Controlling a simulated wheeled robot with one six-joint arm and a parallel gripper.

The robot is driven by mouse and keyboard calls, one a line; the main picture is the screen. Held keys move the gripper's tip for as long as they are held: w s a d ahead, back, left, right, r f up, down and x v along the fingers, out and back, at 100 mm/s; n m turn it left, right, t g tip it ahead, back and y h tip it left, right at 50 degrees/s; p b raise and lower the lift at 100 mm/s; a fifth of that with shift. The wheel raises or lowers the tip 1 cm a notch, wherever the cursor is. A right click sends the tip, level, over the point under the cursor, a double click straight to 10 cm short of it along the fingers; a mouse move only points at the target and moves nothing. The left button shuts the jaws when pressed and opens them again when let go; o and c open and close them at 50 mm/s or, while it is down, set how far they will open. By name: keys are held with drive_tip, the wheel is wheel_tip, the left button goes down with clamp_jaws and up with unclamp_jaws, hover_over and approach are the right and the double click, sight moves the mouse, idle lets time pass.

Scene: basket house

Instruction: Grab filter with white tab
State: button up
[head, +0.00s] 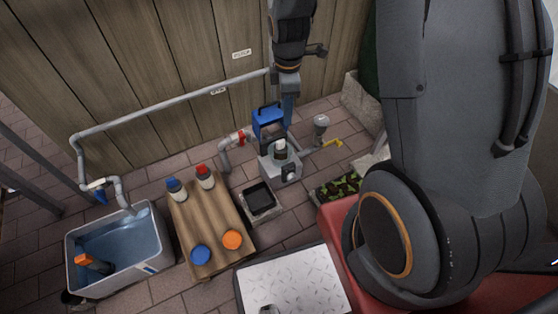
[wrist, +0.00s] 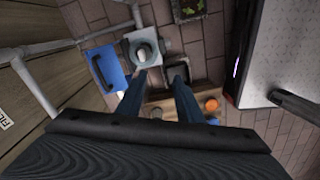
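A grey pump housing (head: 281,168) stands on the paving by the wall. A small light cylinder with a dark top (head: 280,148) sits upright in its round opening; it may be the filter, but I cannot make out a white tab. In the wrist view this cylinder (wrist: 143,52) stands inside the opening of the housing (wrist: 130,50). My gripper (wrist: 160,76) is open and empty, its two blue fingers apart and pointing toward the housing. In the head view my gripper (head: 288,112) hangs above and behind the housing, close to a blue box; its fingertips are partly hidden.
The blue box (head: 268,120) stands beside the housing. A black tray (head: 260,198) is in front. A wooden table (head: 212,222) holds two bottles and blue and orange discs. A water tub (head: 120,245) with an orange-ended object stands left. Grey pipes run along the wall.

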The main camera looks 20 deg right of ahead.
sight(281, 141)
drive_tip(key=w+f+n+b, duration=0.1)
drive_tip(key=f+b, duration=0.1)
drive_tip(key=f, duration=0.2)
drive_tip(key=w+f+n+b, duration=0.2)
drive_tip(key=f, duration=0.3)
drive_tip(key=w+f+n+b, duration=0.1)
drive_tip(key=w+f+b, duration=0.1)
drive_tip(key=f, duration=0.3)
drive_tip(key=shift+w+f+b, duration=0.1)
drive_tip(key=shift+b, duration=0.3)
drive_tip(key=shift+w+f+b, duration=0.15)
drive_tip(key=shift+f+b, duration=2.05)
drive_tip(key=shift+f, duration=1.65)
drive_tip(key=shift+r, duration=0.1)
clamp_jaws()
